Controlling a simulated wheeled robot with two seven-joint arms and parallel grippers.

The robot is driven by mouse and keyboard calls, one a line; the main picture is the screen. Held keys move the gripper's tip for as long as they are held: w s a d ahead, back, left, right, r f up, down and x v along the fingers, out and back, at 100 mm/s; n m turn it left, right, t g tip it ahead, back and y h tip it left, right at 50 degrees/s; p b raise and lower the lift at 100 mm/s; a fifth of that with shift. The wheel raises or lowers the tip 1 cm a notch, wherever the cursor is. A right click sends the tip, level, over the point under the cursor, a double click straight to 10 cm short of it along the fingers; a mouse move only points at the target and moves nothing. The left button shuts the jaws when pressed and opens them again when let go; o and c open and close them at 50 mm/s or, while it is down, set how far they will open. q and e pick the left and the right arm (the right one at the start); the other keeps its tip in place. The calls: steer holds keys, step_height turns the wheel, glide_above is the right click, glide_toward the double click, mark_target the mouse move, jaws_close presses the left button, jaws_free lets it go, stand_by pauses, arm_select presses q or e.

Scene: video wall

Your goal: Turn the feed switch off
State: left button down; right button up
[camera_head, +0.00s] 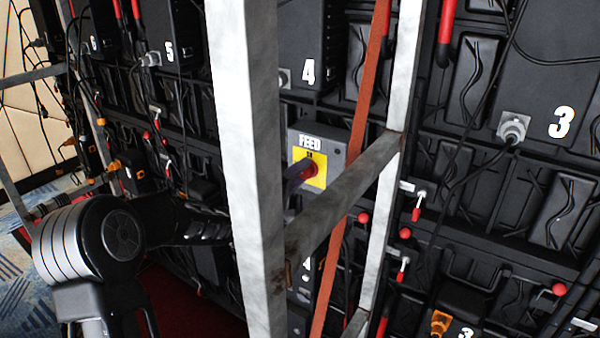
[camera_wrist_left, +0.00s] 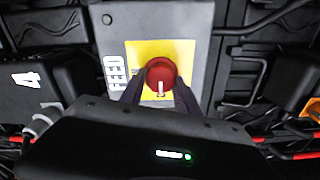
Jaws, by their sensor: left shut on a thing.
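The feed switch is a grey box (camera_head: 334,150) marked FEED, with a yellow plate (camera_head: 318,181) and a red knob (camera_head: 308,169). It is behind the grey metal frame in the head view. In the left wrist view the red knob (camera_wrist_left: 160,76) sits on the yellow plate (camera_wrist_left: 188,51), with a white mark on its lower part. My left gripper (camera_wrist_left: 160,88) is shut on the red knob, one finger on each side. In the head view its fingers (camera_head: 297,172) reach the knob from the left, and the upright hides part of my arm. My right gripper is not in view.
A thick grey upright (camera_head: 246,150) stands in front of the switch, with a slanting grey bar (camera_head: 345,195) to its right. An orange strap (camera_head: 364,110) runs down beside the box. Black numbered panels (camera_head: 540,80) with cables and red-ended levers fill the wall.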

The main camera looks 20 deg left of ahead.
arm_select(q)
steer(key=c, duration=0.9)
jaws_free()
steer(key=shift+s, duration=0.1)
steer(key=s, duration=0.2)
steer(key=s+b, duration=0.1)
steer(key=s, duration=0.2)
steer(key=s+a+b, duration=0.1)
steer(key=s, duration=0.1)
steer(key=shift+s+a, duration=0.1)
steer(key=shift+s, duration=0.2)
